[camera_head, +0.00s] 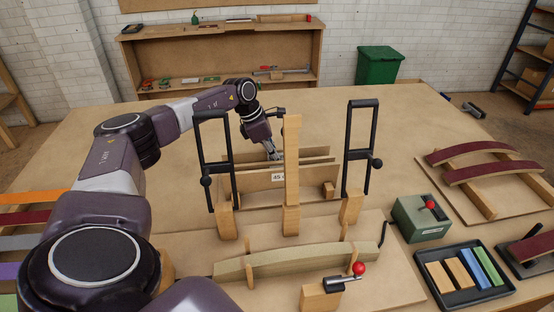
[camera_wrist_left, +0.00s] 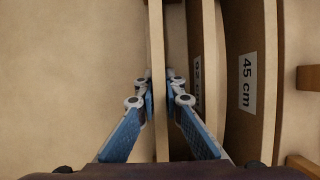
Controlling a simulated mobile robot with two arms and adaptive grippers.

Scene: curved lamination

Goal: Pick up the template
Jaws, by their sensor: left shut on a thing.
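Several thin brown template boards stand on edge, side by side, in a rack at the middle of the table. The front one, the 45 cm template (camera_head: 262,182), bears a white label; it also shows at the right in the left wrist view (camera_wrist_left: 240,130). Beside it is a second labelled template (camera_wrist_left: 207,35), its label partly hidden. My left gripper (camera_head: 275,156) reaches down at the back of the rack. In the left wrist view its blue fingers (camera_wrist_left: 160,100) are shut on the outermost template (camera_wrist_left: 157,50), one on each side. My right gripper is out of view.
Black upright clamps (camera_head: 215,160) (camera_head: 360,150) and a wooden post (camera_head: 292,175) stand around the boards. A curved wooden piece (camera_head: 290,260) with a red-knobbed clamp (camera_head: 358,269) lies in front. A green box (camera_head: 420,218) and black tray (camera_head: 445,295) are at right. The table behind is clear.

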